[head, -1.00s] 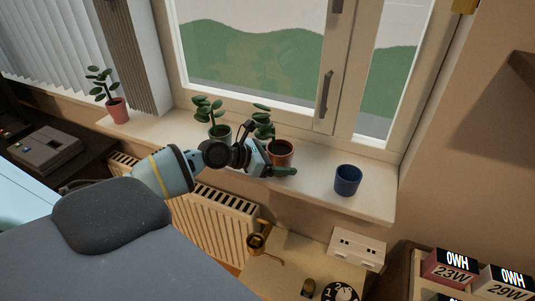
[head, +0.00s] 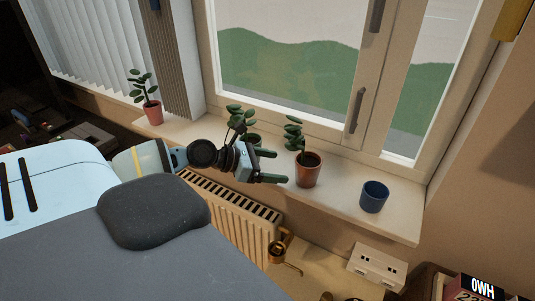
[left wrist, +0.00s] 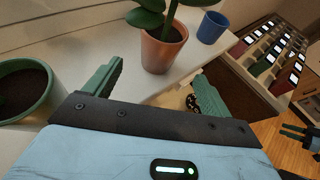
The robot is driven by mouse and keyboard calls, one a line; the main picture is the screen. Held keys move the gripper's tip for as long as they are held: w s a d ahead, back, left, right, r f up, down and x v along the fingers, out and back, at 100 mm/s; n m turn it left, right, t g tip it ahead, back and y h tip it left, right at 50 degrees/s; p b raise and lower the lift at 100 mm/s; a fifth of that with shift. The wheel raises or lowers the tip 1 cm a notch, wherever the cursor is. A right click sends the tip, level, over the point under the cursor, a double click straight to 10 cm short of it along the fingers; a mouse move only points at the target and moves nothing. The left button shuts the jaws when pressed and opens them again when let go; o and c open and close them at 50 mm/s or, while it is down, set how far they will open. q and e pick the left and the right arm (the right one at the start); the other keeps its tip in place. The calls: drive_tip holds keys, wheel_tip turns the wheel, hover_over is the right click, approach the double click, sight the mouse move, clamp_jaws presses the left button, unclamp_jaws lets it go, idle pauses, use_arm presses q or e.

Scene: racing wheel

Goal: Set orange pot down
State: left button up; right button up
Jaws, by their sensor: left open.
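The orange pot (head: 308,173) stands upright on the windowsill (head: 338,196) with a leafy plant in it. It also shows in the left wrist view (left wrist: 160,52), just beyond the fingers. My left gripper (head: 281,166) is open and empty, to the left of the pot, with its fingers pointing toward it and a small gap between. A dark gripper-like part (left wrist: 297,133), apparently my right gripper, shows at the right edge of the left wrist view, cut off, so its jaws are unclear.
A green pot (left wrist: 22,92) stands left of the orange one, partly hidden behind my left gripper in the head view. A blue pot (head: 374,198) stands to the right. A radiator (head: 235,208) is below the sill; the window is behind.

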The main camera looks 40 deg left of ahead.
use_arm(q)
drive_tip(key=shift+s+a+r, duration=0.2)
drive_tip(key=shift+s, duration=0.15)
idle(0.5)
drive_tip(key=s+d+f+m+g, duration=0.6)
drive_tip(key=s+d+f+m, duration=0.9)
drive_tip(key=s+f+m, duration=0.25)
drive_tip(key=s+d+f+m+g+y, duration=0.1)
drive_tip(key=s+m+g+y, duration=0.15)
drive_tip(key=s+m, duration=0.5)
drive_tip(key=s+d+f+m+g+y, duration=0.15)
drive_tip(key=s+m+y, duration=0.25)
drive_tip(key=s+m, duration=0.4)
drive_tip(key=w+d+f+n+t+h, duration=0.1)
drive_tip(key=w+d+f+t, duration=0.2)
drive_tip(key=w+f+t, duration=0.2)
drive_tip(key=shift+f+t, duration=1.2)
drive_tip(key=shift+f, duration=0.6)
